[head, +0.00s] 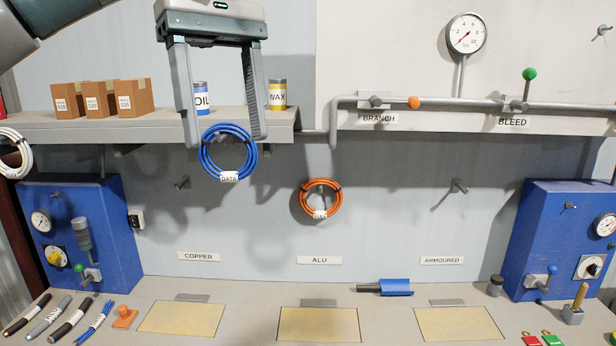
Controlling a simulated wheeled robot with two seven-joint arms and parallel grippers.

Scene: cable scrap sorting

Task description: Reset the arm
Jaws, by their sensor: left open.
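My left gripper (224,138) hangs at the top left of centre, pointing down, with its two fingers spread wide in front of the shelf. Nothing is clamped between the fingers. A blue cable coil (204,167) labelled DATA shows at and below the fingertips; I cannot tell whether they touch it, or what it hangs from. An orange coil (338,199) hangs on the wall above the ALU label (319,260). A white coil (28,158) shows at the left edge. My right gripper is out of view.
A shelf (150,125) carries boxes (134,97), an OIL can (201,98) and a WAX can (277,95). Blue panels (115,245) (530,215) stand at both sides. Cable pieces (70,320) lie at the bench's left. Yellow pads (318,325) are bare. A pipe (450,103) runs right.

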